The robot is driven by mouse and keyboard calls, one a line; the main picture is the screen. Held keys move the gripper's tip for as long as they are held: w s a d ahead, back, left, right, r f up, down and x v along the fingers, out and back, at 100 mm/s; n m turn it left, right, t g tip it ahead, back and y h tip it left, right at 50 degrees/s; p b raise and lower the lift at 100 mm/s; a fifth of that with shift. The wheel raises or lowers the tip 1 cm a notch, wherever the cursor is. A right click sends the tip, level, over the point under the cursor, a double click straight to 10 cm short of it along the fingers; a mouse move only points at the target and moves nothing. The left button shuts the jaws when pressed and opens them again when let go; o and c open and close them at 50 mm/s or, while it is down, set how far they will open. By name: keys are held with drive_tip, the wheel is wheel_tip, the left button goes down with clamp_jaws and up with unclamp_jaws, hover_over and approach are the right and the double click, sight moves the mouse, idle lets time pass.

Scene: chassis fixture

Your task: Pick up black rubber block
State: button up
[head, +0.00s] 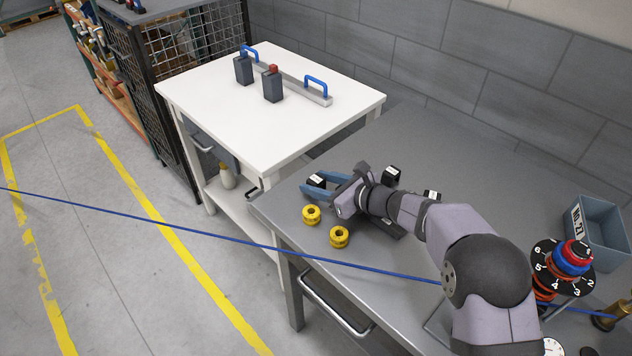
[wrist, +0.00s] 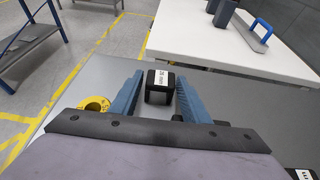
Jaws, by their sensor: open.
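A black rubber block (wrist: 158,96) with a white label on top sits on the grey table near its corner. In the wrist view it is between the two blue fingers of my gripper (wrist: 158,84), with a gap visible on its right; contact on the left is unclear. My gripper is open around it. In the head view the block (head: 317,181) shows at the fingertips of my gripper (head: 321,185), partly hidden by them. Two other black blocks with white labels, one upright (head: 391,174) and one partly hidden (head: 431,195), are behind my wrist and forearm.
Two yellow rollers (head: 311,215) (head: 339,237) lie in front of my gripper. A white table (head: 260,110) with two dark canisters (head: 272,86) and a blue-handled bar (head: 300,87) adjoins. A grey-blue bin (head: 600,222) and numbered dial stand (head: 562,268) are at right. A blue cable crosses the head view.

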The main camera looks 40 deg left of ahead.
sight(319, 180)
drive_tip(key=c, duration=0.8)
wheel_tip(319, 180, up, 10)
drive_tip(key=shift+r+b, duration=0.1)
drive_tip(key=shift+b, duration=0.25)
